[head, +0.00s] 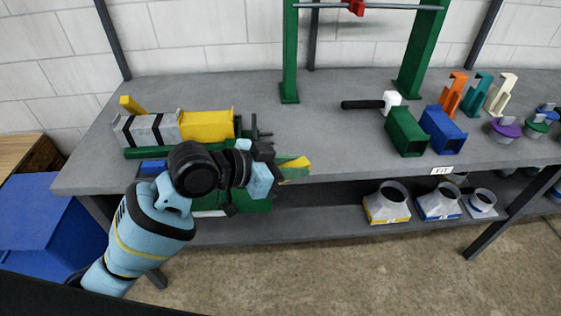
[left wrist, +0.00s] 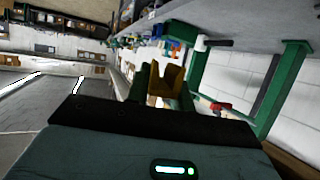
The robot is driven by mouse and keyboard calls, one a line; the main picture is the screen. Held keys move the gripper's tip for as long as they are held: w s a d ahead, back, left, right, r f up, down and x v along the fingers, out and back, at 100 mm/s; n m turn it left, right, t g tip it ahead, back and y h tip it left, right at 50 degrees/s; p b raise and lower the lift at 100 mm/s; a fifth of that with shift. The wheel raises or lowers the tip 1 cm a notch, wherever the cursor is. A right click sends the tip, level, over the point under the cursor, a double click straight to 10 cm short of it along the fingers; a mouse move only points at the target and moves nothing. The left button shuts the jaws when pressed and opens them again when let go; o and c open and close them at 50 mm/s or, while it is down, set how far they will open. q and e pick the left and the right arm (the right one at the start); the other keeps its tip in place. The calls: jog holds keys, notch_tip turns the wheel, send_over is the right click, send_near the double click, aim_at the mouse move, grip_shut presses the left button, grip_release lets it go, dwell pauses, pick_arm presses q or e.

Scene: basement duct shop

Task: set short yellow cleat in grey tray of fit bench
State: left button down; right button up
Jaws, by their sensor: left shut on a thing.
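The short yellow cleat shows as a small yellow piece (head: 298,163) at the tip of my left gripper (head: 293,170), near the front edge of the fit bench (head: 340,152). In the left wrist view the cleat (left wrist: 171,78) looks brownish yellow and stands between the dark green fingers of the left gripper (left wrist: 166,90). The gripper is shut on it. My wrist and forearm hide part of the bench's left front. I cannot pick out a grey tray; it may be hidden. My right gripper is not in view.
Grey and yellow duct pieces (head: 207,125) lie behind my wrist. A green frame (head: 290,50) stands at the back. A mallet (head: 390,101), green duct (head: 405,132) and blue duct (head: 443,130) are to the right. Orange, teal and cream cleats stand farther right. The bench middle is clear.

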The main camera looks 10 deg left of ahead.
pick_arm(q)
jog(key=shift+w+d+f+m+g+h, duration=0.4)
jog(key=shift+w+d+f+m+g, duration=0.15)
jog(key=shift+d+f+m+g, duration=0.1)
jog(key=shift+a, duration=0.15)
jog(key=shift+s+a+m+g+h, duration=0.2)
jog(key=shift+a+m+g+h, duration=0.1)
jog(key=shift+a+m+g, duration=0.7)
jog(key=shift+s+a+m+g+h, duration=0.15)
jog(key=shift+a+m+g, duration=0.15)
jog(key=shift+m+g, duration=0.45)
jog(key=shift+s+a+m+g+h, duration=0.15)
jog(key=shift+a+m+g, duration=0.1)
jog(key=shift+m+g, duration=0.4)
jog(key=shift+f, duration=0.1)
